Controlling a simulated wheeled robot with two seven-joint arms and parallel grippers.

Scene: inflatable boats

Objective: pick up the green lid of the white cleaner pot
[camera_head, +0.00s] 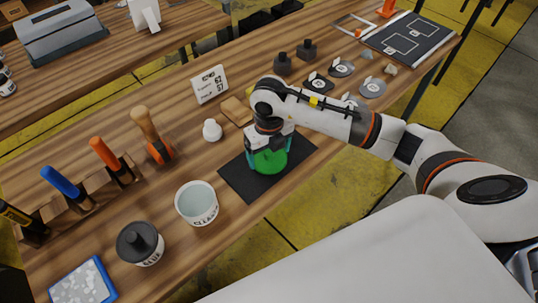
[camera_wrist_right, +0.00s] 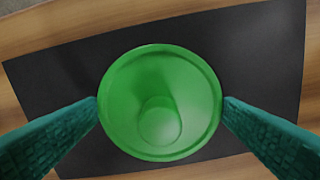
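The green lid (camera_wrist_right: 190,75), a round disc with a raised rim and a knob, is over the black mat; it also shows in the head view (camera_head: 270,162). My right gripper (camera_wrist_right: 161,102) points down over it, with one teal finger on each side of the lid. Both fingertips are at or very near its rim; I cannot tell whether they press on it. In the head view the gripper hides part of the lid. The white cleaner pot (camera_head: 197,217) stands left of the mat, its top uncovered. My left gripper is not in view.
The black mat (camera_head: 242,184) lies near the table's front edge. A dark-lidded glue pot (camera_head: 140,245), a small white bottle (camera_head: 212,130), a price sign (camera_head: 209,84) and a tool rack (camera_head: 90,196) stand to the left. Dark weights (camera_head: 283,65) and grey discs (camera_head: 373,88) lie beyond my arm.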

